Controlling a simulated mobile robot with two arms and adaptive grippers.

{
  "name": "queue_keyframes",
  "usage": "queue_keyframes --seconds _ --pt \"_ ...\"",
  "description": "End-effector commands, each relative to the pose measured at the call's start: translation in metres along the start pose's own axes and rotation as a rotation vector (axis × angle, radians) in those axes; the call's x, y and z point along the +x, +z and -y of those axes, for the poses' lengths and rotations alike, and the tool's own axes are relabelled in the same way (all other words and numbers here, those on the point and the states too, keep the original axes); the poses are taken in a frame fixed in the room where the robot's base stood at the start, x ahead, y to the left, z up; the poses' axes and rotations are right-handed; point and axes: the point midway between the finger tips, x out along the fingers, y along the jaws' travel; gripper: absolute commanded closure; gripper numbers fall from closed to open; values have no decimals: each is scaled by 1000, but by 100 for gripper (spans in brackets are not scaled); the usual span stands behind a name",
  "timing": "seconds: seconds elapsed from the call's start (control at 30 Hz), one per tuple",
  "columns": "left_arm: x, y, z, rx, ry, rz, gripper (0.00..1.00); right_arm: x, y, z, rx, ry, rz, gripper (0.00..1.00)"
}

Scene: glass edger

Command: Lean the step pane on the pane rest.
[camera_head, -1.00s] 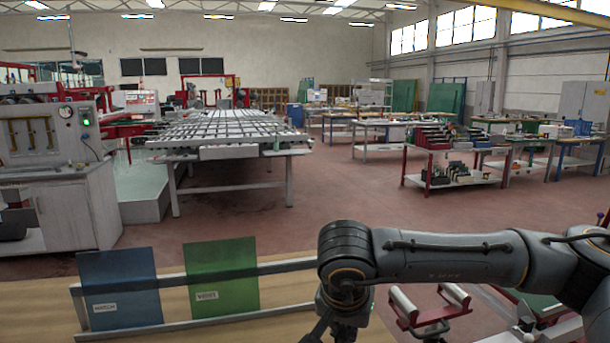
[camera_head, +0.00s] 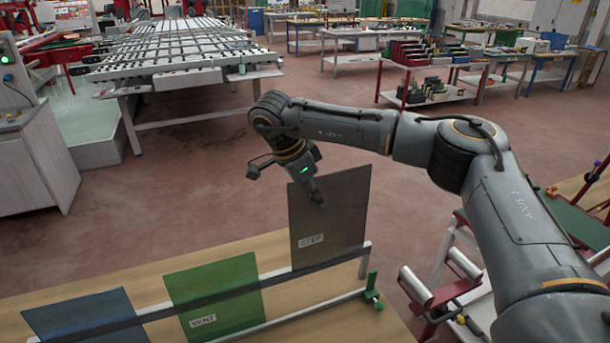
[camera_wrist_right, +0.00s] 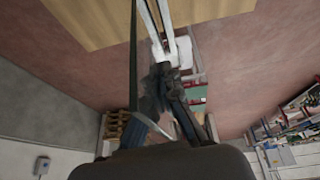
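The step pane (camera_head: 335,225) is a dark grey sheet with a STEP label, upright at the right end of the pane rest (camera_head: 362,262). Its lower edge shows at the height of the rest's upper rail, above the lower front rail; whether it touches the rest I cannot tell. My right gripper (camera_head: 316,197) is shut on the pane near its top edge. In the right wrist view the fingers (camera_wrist_right: 168,100) are close together beside the thin pane edge (camera_wrist_right: 133,55). My left gripper is out of view.
A green VENT pane (camera_head: 212,295) and a blue pane (camera_head: 85,318) lean on the rest to the left. A green knob (camera_head: 372,292) stands at the rest's right end. A roller stand (camera_head: 435,290) is right of the wooden table (camera_head: 180,262).

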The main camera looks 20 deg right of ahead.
Motion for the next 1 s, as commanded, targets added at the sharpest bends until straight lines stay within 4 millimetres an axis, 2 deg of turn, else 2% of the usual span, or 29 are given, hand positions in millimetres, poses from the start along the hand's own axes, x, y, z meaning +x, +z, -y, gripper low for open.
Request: queue_keyframes --seconds 0.2,0.47,0.63,1.0 --pt "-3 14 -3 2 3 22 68 -2 -2 1 17 8 1 100" --pt "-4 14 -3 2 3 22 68 -3 -2 1 16 9 1 100" --pt "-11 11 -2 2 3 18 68 -5 -2 1 16 25 -1 100" --pt "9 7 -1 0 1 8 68 24 10 1 15 23 -1 100"
